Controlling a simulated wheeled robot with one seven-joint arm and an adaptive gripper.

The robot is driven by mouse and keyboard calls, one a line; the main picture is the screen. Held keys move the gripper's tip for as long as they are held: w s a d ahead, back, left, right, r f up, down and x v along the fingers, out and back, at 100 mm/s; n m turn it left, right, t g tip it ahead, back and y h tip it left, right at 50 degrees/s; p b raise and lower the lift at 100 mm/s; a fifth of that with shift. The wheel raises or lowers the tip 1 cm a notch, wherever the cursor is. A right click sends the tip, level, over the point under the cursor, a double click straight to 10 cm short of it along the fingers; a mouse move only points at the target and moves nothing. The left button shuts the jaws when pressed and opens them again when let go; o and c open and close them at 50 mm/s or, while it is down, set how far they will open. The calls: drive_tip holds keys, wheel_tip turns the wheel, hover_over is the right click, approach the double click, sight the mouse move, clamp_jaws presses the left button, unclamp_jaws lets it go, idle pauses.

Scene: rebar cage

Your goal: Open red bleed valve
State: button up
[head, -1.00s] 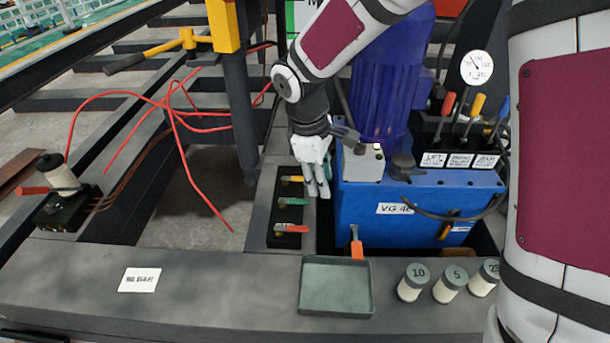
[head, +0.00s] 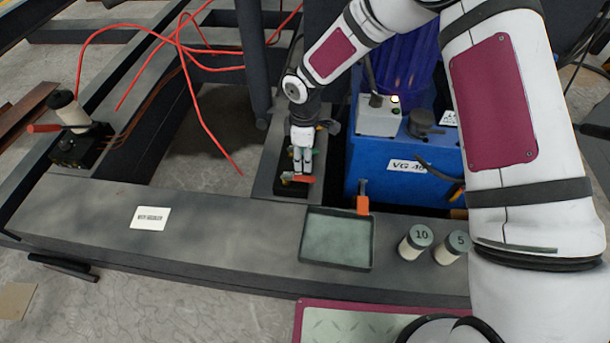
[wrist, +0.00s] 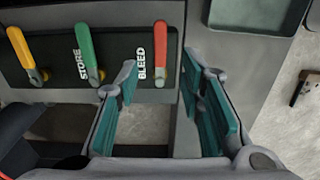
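The red bleed valve lever (wrist: 161,48) is at the right of the valve panel in the wrist view, beside the printed word BLEED. In the head view the red lever (head: 299,179) shows just below my fingers. My gripper (wrist: 168,85) is open and empty, its teal-padded fingers on either side of the line to the red lever, apart from it as far as I can tell. The green lever (wrist: 87,48) beside STORE and the yellow lever (wrist: 24,50) are left of it.
A blue pump unit (head: 400,175) stands close right of the valves. A shallow grey tray (head: 337,238), an orange-handled tool (head: 362,204) and weights marked 10 (head: 416,242) and 5 (head: 451,248) are in front. Red hoses (head: 195,80) loop at the left.

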sight(304, 178)
wheel_tip(304, 178, down, 8)
drive_tip(key=b, duration=0.2)
drive_tip(key=shift+f+b, duration=0.1)
drive_tip(key=shift+b, duration=0.3)
clamp_jaws()
